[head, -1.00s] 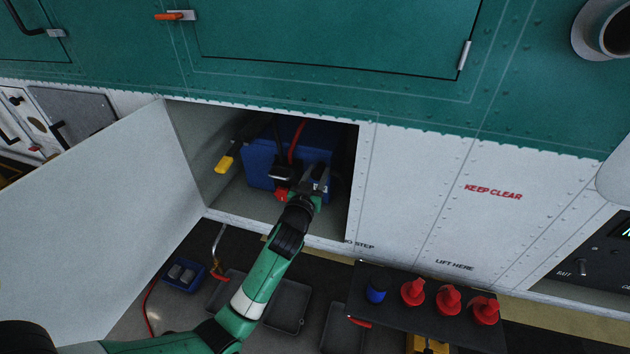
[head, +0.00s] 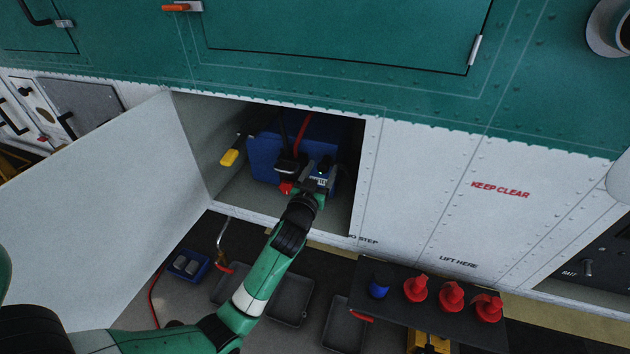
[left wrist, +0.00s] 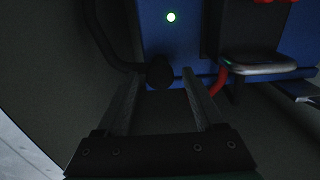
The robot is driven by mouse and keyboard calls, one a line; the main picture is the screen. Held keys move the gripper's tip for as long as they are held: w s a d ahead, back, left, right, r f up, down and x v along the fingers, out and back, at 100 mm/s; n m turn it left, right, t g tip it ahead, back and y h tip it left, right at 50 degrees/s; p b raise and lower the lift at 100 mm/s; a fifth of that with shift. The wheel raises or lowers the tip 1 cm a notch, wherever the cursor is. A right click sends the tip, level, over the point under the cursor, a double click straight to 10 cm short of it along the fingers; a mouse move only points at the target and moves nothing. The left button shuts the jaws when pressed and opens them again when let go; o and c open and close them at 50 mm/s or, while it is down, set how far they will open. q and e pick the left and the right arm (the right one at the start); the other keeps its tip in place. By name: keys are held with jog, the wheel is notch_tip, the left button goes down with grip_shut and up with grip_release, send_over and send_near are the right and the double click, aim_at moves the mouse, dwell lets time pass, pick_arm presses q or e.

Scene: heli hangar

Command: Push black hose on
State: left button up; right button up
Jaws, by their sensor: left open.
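The black hose (left wrist: 101,40) shows in the left wrist view, curving down from the top left. It ends in a dark round end (left wrist: 160,70) in front of a blue box (left wrist: 152,38) with a small green light. My left gripper (left wrist: 160,84) is open, and the round end shows between its fingertips; contact cannot be told. In the head view my left gripper (head: 318,180) reaches into the open bay at the front of the blue box (head: 264,160). The hose's end is hidden there. My right gripper is not in view.
A red hose (head: 301,135) rises from the blue box; a yellow-handled connector (head: 229,157) hangs at the bay's left wall. The open white door (head: 100,210) stands left. A dark shelf (head: 400,310) with red caps (head: 415,288) and a blue cap (head: 378,287) sits below right.

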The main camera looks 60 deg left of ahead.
pick_arm(q)
jog(key=p+v, duration=0.1)
jog(key=v, duration=0.8)
jog(key=shift+s, duration=0.25)
jog(key=shift+d, duration=0.15)
